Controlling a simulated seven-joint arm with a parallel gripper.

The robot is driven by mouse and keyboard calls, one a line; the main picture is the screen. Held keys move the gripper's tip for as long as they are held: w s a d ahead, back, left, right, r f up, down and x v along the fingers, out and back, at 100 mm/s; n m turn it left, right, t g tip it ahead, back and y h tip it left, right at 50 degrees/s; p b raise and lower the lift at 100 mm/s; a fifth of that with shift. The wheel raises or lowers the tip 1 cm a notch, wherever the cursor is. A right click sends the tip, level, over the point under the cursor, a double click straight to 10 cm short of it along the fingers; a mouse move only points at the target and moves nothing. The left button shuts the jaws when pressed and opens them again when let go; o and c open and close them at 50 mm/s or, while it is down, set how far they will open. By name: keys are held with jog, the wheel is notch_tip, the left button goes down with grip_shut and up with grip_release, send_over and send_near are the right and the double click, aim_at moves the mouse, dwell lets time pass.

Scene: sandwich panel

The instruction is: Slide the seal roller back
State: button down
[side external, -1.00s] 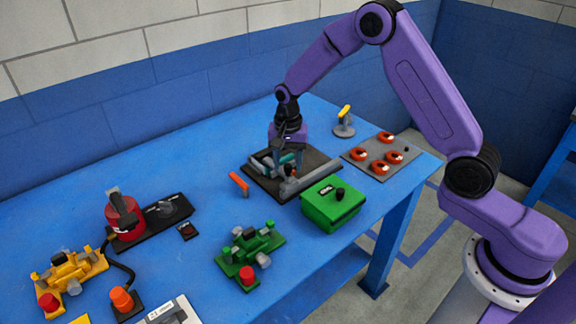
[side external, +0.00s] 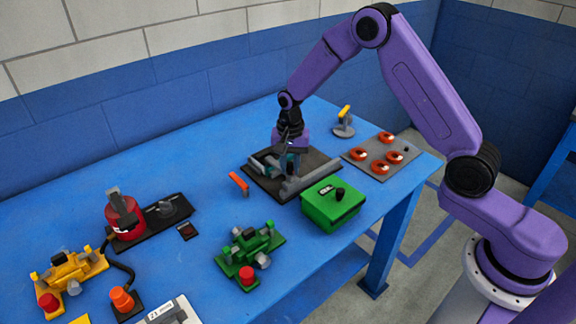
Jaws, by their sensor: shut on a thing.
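My gripper (side external: 291,164) points down over the dark base plate (side external: 320,164) near the back right of the blue table. It is shut on a part of the fixture there. The gripper hides most of that part, and I take it to be the seal roller, though I cannot make out its shape. A small teal piece shows beside the fingers. Grey bars of the fixture stand at the left and front right of the plate.
A green box (side external: 332,206) with a black knob stands just in front of the plate. A grey panel with orange rings (side external: 374,153) lies to the right. A yellow-topped stand (side external: 344,122) is behind. Green and yellow fixtures sit further left.

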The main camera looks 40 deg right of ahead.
jog(key=d, duration=1.7)
jog(key=c, duration=0.9)
grip_release()
jog(key=shift+c, duration=0.2)
jog(key=shift+a, duration=0.1)
jog(key=shift+r, duration=0.1)
jog(key=shift+r, duration=0.35)
notch_tip(320, 180, up, 17)
jog(key=shift+f, duration=0.2)
